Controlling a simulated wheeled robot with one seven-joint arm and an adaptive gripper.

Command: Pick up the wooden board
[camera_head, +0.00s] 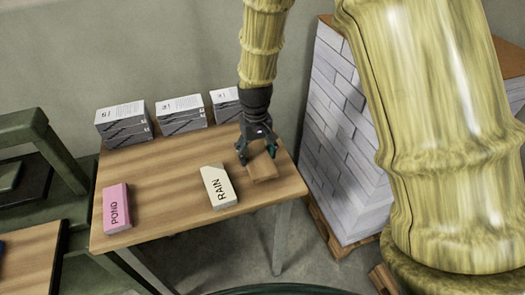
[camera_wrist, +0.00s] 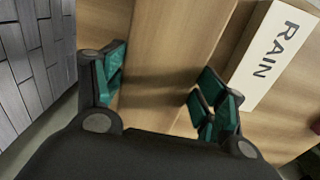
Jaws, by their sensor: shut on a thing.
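The wooden board (camera_head: 264,169) is a small light-brown block at the right side of the wooden table (camera_head: 160,215) in the head view. My gripper (camera_head: 256,147) reaches down over it from behind, shut on it. In the wrist view the board (camera_wrist: 168,50) runs between the green-padded fingers (camera_wrist: 158,90), one at each side. Its wood tone is close to the table's, so its edges are faint. I cannot tell whether it is clear of the tabletop.
A white block marked RAIN (camera_head: 218,187) lies just left of the board. A pink block marked POND (camera_head: 117,208) is at the table's left. Several boxed stacks (camera_head: 181,113) line the back edge. A tall stack of white bricks (camera_head: 345,130) stands close on the right.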

